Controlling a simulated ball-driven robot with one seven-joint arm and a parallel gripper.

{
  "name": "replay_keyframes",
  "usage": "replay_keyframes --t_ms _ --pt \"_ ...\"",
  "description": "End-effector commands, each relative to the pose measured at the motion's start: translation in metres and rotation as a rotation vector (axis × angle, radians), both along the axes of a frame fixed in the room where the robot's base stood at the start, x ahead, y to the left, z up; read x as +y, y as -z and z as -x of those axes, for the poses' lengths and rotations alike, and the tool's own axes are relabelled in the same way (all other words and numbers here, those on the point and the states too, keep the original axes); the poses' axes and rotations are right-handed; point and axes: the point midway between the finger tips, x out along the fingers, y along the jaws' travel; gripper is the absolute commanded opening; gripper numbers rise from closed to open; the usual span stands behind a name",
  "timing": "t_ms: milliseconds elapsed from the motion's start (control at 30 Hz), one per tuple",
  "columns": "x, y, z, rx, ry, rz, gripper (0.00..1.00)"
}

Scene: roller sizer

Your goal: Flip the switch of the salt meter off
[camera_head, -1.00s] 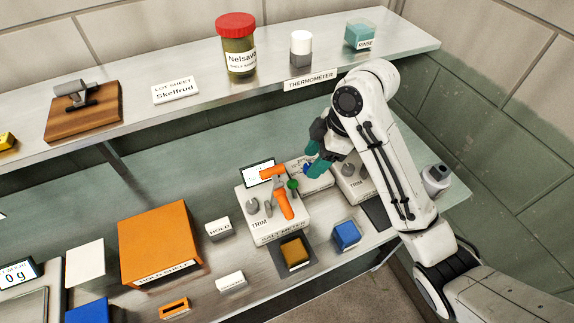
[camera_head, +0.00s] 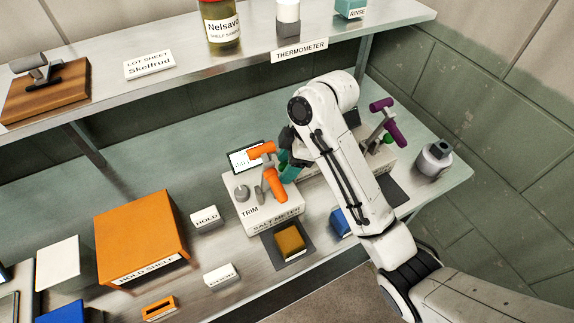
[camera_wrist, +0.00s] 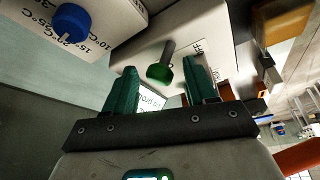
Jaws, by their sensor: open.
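The salt meter (camera_head: 262,208) is a white box with a tilted display (camera_head: 246,157), a grey trim knob (camera_head: 241,193) and an orange-handled part (camera_head: 272,180) on top. My gripper (camera_head: 289,167) is at its back right side, partly hidden behind my arm. In the wrist view, my gripper (camera_wrist: 163,72) is open, with two teal fingers apart. A switch lever with a green tip (camera_wrist: 158,72) shows between and just beyond the fingertips, on the white box (camera_wrist: 185,22). I cannot tell whether a finger touches it. In the head view the lever is hidden.
A blue knob (camera_wrist: 72,22) with a temperature scale is close by. Another meter with a purple handle (camera_head: 382,122) stands right of my arm. A mustard block (camera_head: 290,241) on a dark pad lies in front of the meter. A shelf (camera_head: 225,65) runs above the bench.

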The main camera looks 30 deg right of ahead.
Motion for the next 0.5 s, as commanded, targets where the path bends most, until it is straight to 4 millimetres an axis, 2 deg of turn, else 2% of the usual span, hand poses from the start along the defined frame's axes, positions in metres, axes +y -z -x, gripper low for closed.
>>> replay_keyframes --t_ms 267,500 --pt "0.0006 0.001 -0.0002 0.0 -0.001 0.0 0.56" --pt "0.0006 0.0009 -0.0002 0.0 -0.001 0.0 0.34"
